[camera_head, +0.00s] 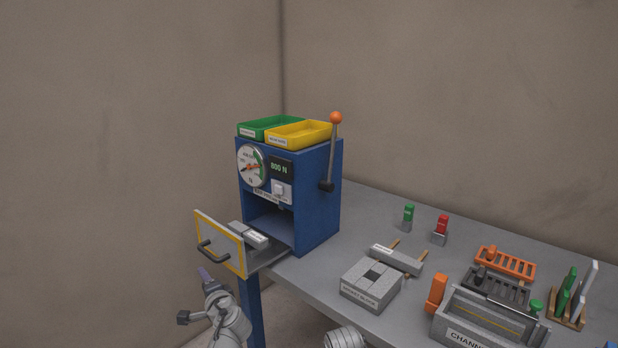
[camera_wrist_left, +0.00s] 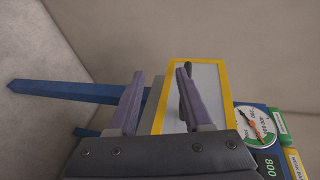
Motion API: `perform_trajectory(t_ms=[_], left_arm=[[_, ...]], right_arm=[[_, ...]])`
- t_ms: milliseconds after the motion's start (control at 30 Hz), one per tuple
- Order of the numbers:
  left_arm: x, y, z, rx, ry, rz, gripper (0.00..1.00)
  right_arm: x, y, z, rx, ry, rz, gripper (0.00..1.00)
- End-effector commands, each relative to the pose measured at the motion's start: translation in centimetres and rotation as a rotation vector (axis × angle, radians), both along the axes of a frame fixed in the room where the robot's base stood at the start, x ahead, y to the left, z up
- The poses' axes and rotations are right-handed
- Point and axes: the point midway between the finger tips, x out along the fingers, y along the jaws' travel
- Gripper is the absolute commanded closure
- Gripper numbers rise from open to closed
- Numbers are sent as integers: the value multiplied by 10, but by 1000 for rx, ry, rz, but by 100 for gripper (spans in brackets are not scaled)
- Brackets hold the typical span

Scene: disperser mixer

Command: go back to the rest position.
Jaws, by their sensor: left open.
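My left gripper (camera_head: 204,274) is below the open drawer (camera_head: 221,243) of the blue press. Its fingers are apart with nothing seen between them, and they show in the left wrist view (camera_wrist_left: 160,75). The drawer front is white with a yellow border and also fills the middle of the wrist view (camera_wrist_left: 208,90). Its dark handle (camera_head: 212,250) sits just above the fingertips in the head view. In the wrist view the handle is partly behind the right-hand finger; I cannot tell whether they touch. My right gripper is not in view.
The blue press (camera_head: 318,210) has a gauge (camera_head: 252,166), an orange-knobbed lever (camera_head: 332,150), and green (camera_head: 268,125) and yellow (camera_head: 300,135) trays on top. Grey blocks, racks and a channel fixture (camera_head: 485,322) stand on the grey table (camera_head: 300,285).

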Motion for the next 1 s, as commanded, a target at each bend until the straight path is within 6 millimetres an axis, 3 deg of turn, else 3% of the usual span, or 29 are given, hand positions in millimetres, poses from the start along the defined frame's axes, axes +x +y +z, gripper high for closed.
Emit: perform_trajectory(t_ms=[167,300,400,600,733,1000], left_arm=[[-40,-4,-74,-457,88,266,50],[-74,-34,-122,-756,208,438,50],[-94,-59,-143,-909,292,527,50],[-129,-109,-164,-1135,464,655,50],[-150,-141,-169,-1253,580,720,50],[-173,-194,-169,-1134,687,635,50]], right_arm=[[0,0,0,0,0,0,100],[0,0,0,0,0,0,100],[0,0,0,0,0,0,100],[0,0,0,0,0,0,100],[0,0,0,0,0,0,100],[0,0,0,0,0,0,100]])
